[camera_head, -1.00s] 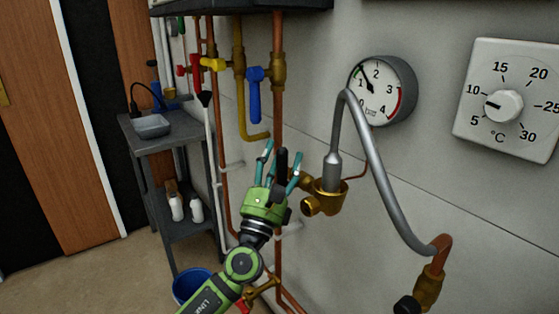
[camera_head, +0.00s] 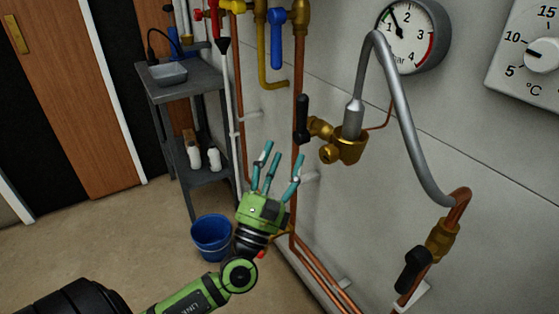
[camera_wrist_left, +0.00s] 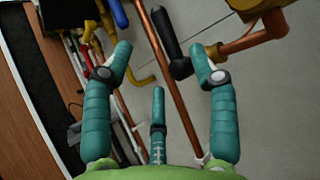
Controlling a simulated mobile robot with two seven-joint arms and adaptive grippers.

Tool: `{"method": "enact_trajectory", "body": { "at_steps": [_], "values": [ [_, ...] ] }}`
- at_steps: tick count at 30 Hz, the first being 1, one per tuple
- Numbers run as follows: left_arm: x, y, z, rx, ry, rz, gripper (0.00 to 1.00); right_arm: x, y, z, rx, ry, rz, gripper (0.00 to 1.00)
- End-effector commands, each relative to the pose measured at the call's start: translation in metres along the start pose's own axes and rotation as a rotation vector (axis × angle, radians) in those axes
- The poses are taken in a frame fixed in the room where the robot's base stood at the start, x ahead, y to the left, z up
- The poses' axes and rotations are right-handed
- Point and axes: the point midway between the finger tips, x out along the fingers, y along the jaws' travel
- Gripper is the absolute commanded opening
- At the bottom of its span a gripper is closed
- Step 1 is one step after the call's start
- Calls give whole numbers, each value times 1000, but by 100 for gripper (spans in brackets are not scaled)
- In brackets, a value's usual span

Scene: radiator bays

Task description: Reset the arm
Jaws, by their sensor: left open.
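My left gripper (camera_head: 279,168), green with teal fingers, is open and empty in the head view. It is below and left of a brass valve (camera_head: 348,148) with a black lever handle (camera_head: 302,119) that hangs upright, apart from it. In the left wrist view the teal fingers (camera_wrist_left: 162,60) are spread with nothing between them. The black handle (camera_wrist_left: 170,38) shows beyond them, in front of the wall. My right gripper is in neither view.
A grey braided hose (camera_head: 392,115) loops from the valve to a lower brass fitting (camera_head: 441,240). Copper pipes (camera_head: 298,190) run down the wall. A grey shelf (camera_head: 190,85) and a blue bucket (camera_head: 211,237) stand at left. The floor (camera_head: 90,255) in front is open.

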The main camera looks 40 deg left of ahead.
Motion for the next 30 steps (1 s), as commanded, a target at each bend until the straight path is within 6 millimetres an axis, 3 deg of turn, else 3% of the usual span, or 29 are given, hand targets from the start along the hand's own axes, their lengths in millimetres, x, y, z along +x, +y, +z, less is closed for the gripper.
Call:
{"method": "enact_trajectory", "body": {
  "at_steps": [14,17,20,23,26,30],
  "values": [
    [0,0,0,0,1,0,59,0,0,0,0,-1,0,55],
    [-1,2,-12,-22,35,9,59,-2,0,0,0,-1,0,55],
    [-9,10,-48,-102,142,40,59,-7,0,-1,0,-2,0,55],
    [-31,21,-107,-245,318,113,59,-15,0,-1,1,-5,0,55],
    [-70,33,-172,-423,512,231,59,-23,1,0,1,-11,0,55],
    [-147,44,-248,-673,747,453,59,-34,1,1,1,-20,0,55]
  ]
}}
